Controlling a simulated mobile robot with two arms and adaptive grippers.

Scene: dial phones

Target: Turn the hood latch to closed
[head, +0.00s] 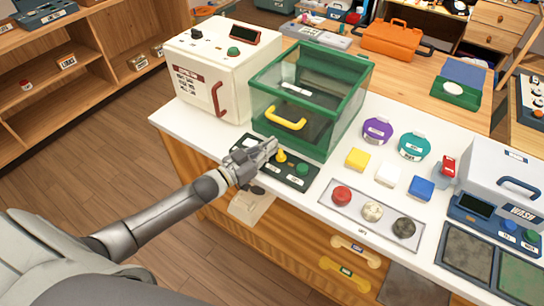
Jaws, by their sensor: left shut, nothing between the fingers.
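The hood (310,92) is a clear box with a green frame and a yellow handle (285,119) on its front. A dark green panel (272,167) lies in front of it on the white counter. A yellow knob (281,156) stands on this panel, with a green button (302,169) to its right; I cannot tell for certain which control is the latch. My left gripper (272,147) is shut and empty over the left part of the panel, its fingertips close to the yellow knob. I cannot tell whether they touch. The gripper covers part of the panel. My right gripper is not in view.
A white cabinet (200,75) with a red handle stands left of the hood. To the right are purple (377,131) and teal (414,146) containers, coloured blocks, a tray (347,213) with three round pieces, and a grey wash unit (500,175). Wooden drawers are below the counter.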

